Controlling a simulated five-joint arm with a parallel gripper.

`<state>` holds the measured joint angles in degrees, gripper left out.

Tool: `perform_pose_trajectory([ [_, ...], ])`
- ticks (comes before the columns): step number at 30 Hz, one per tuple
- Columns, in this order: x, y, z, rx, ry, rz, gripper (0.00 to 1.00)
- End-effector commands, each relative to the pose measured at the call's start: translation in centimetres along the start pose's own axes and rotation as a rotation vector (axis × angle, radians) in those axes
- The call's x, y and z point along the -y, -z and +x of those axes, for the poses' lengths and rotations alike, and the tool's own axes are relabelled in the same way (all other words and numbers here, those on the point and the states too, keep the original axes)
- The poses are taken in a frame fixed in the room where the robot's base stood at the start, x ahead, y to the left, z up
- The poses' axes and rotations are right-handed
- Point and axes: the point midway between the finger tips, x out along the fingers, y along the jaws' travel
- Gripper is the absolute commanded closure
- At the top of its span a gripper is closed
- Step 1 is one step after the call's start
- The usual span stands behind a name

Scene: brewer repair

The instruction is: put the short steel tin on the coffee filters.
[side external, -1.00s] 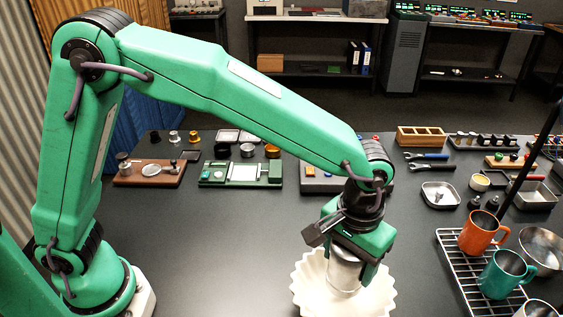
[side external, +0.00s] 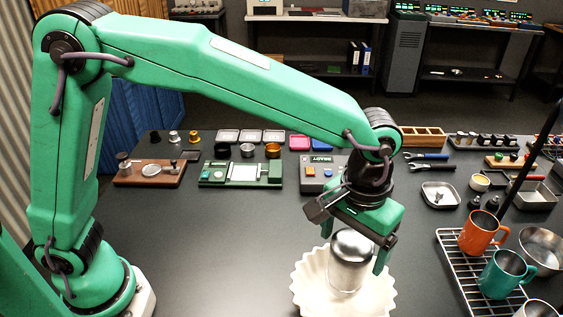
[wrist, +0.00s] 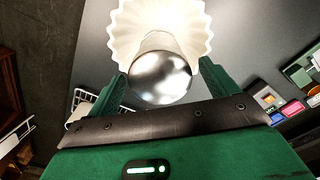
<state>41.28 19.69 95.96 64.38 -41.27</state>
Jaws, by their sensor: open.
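The short steel tin (side external: 350,262) stands upright inside the white fluted coffee filters (side external: 311,284) on the dark table. The tin's shiny top also shows in the wrist view (wrist: 160,78), with the filters (wrist: 190,18) around and beyond it. My gripper (side external: 355,255) is open, with its fingers apart at either side of the tin's upper part. In the wrist view my gripper (wrist: 161,85) has visible gaps between its fingers and the tin. The tin's lower end is seen inside the filters' rim.
To the right, a wire rack (side external: 462,268) holds an orange mug (side external: 478,232) and a teal mug (side external: 502,272). A green scale (side external: 243,174) and a wooden board (side external: 150,174) lie farther back at left. The table left of the filters is clear.

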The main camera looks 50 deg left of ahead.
Motion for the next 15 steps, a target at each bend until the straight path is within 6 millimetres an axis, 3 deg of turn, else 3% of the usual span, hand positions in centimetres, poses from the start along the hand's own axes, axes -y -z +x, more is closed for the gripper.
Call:
perform_pose_trajectory([
  [9,0.0,0.0,-5.2,-0.003,-0.003,0.0,0.14],
  [15,0.0,0.0,-7.1,-0.002,-0.002,0.0,0.14],
])
